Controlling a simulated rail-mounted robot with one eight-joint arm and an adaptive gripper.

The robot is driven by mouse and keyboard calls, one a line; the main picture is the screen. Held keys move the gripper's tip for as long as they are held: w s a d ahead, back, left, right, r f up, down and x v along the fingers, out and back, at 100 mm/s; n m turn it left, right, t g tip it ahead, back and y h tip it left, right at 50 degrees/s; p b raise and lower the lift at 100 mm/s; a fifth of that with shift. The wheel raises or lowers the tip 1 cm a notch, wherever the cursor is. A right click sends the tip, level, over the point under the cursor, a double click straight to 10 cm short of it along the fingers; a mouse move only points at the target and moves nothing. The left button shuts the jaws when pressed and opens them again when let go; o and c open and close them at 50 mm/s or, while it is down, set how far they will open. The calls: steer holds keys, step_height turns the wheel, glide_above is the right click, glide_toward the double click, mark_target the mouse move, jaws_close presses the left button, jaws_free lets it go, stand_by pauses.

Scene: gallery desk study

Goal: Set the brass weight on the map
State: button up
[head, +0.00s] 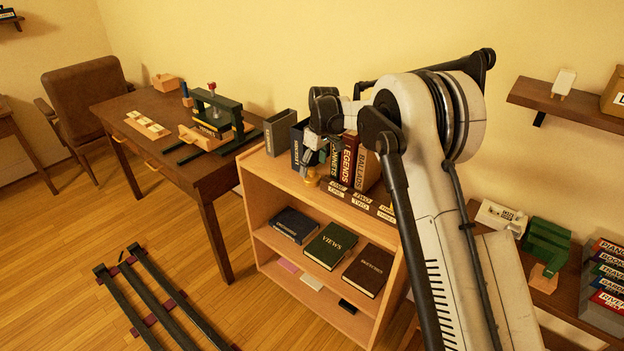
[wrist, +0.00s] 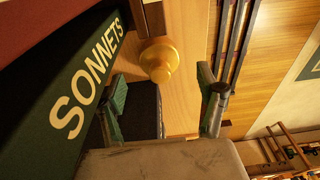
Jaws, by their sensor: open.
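The brass weight (wrist: 158,62), a rounded knob on a flared base, stands on the pale wooden top of the bookcase, close to the green SONNETS book (wrist: 85,80). In the head view the weight (head: 311,177) shows as a small gold patch just below my gripper (head: 314,158). In the wrist view my gripper (wrist: 163,92) is open, with its two fingers apart and the weight ahead of the gap between them. I cannot tell whether either finger touches it. I cannot make out the map for certain in either view.
A dark desk (head: 205,165) with a press (head: 213,112) stands to the left. Floor rails (head: 150,290) lie front left.

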mark_target(313, 169)
steer(key=f, duration=0.4)
steer(key=shift+w+a+f, duration=0.2)
steer(key=shift+a+f, duration=0.1)
steer(key=shift+c, duration=0.5)
jaws_close()
steer(key=shift+r, duration=0.15)
